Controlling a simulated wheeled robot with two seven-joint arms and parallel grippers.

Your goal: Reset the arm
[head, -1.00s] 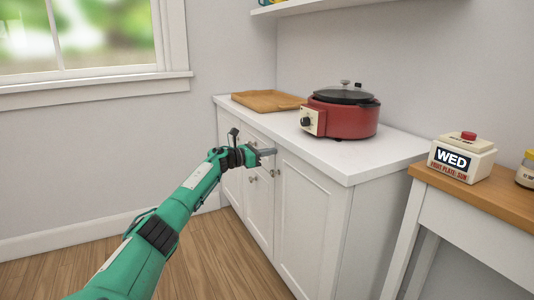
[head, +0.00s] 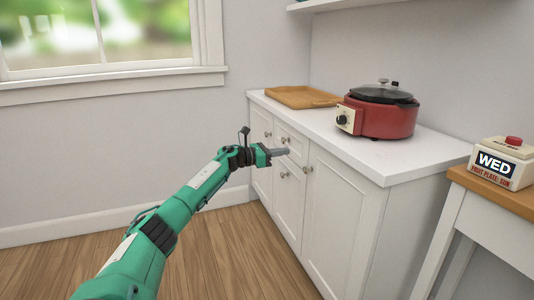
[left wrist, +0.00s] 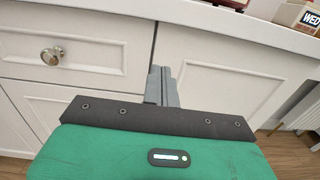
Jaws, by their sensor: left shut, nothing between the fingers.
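My left arm is green and reaches in from the lower left of the head view. Its gripper (head: 281,152) is shut and empty, in front of the white cabinet (head: 338,215), near the drawer and door knobs. In the left wrist view the grey fingers (left wrist: 161,87) are together, with the cabinet front behind them. A drawer knob (left wrist: 51,56) shows to the left of the fingers, apart from them. My right gripper is not in view.
A red cooker (head: 380,112) with a dark lid and a wooden tray (head: 300,97) stand on the cabinet top. A wooden-topped table (head: 500,190) at right bears a WED block (head: 502,163). The floor (head: 225,255) is clear.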

